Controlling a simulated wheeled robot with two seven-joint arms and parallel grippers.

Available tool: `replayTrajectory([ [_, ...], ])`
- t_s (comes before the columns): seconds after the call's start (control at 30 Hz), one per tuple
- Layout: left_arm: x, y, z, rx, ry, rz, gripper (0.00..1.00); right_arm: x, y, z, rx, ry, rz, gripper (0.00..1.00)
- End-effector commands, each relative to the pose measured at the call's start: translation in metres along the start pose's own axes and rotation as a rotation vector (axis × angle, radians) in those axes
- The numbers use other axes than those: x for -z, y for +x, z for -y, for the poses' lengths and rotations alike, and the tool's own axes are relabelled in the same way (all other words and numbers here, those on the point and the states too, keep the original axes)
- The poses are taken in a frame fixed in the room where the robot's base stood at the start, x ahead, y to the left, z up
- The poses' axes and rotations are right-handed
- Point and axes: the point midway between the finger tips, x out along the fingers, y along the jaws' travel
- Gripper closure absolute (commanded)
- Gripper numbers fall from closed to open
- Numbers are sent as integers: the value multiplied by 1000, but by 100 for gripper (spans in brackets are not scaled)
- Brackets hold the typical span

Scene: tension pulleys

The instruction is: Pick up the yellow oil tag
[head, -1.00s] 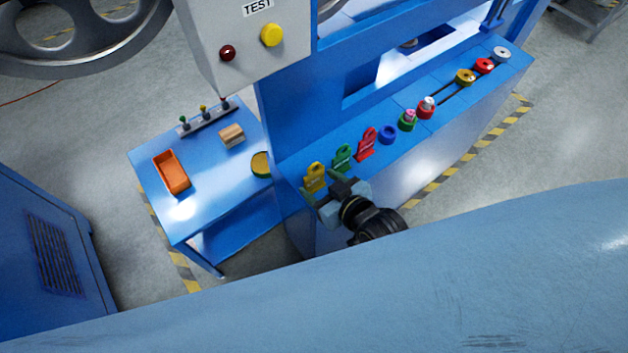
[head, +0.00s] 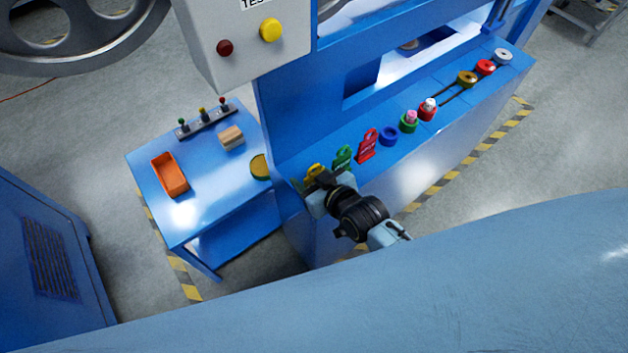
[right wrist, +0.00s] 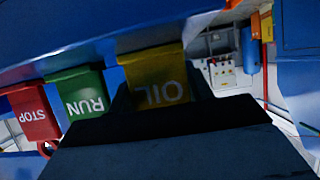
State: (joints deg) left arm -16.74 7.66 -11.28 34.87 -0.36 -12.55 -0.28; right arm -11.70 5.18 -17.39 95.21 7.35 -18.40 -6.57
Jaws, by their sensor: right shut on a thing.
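The yellow oil tag (head: 313,170) is at the left end of the row on the blue ledge, partly hidden by my right gripper (head: 312,184). In the right wrist view the yellow tag (right wrist: 158,80), lettered OIL, stands right at the dark gripper body (right wrist: 165,122), which covers its lower part. My right gripper is shut on the tag; the fingertips are mostly hidden. The green RUN tag (head: 342,157) and the red STOP tag (head: 367,145) stand beside it, apart from the gripper. My left gripper is not in view.
Along the blue ledge (head: 433,138) sit a blue ring (head: 388,136) and several coloured pulleys. A lower blue table (head: 215,190) at left holds an orange tray (head: 170,175) and a wooden block (head: 231,137). A grey TEST box (head: 245,50) hangs above.

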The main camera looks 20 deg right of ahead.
Motion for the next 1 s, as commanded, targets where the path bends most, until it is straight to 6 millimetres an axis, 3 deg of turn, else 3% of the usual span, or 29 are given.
replayTrajectory([
  [0.27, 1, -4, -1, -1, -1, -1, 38, 8, -4, 0, 0, -1, -2, 72],
  [0.47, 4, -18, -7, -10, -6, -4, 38, 43, -20, 0, 0, 0, -5, 72],
  [0.7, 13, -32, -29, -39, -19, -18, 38, 80, -39, 0, -1, -1, -2, 72],
  [1.0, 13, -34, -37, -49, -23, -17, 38, 90, -44, 0, -1, 0, 0, 72],
])
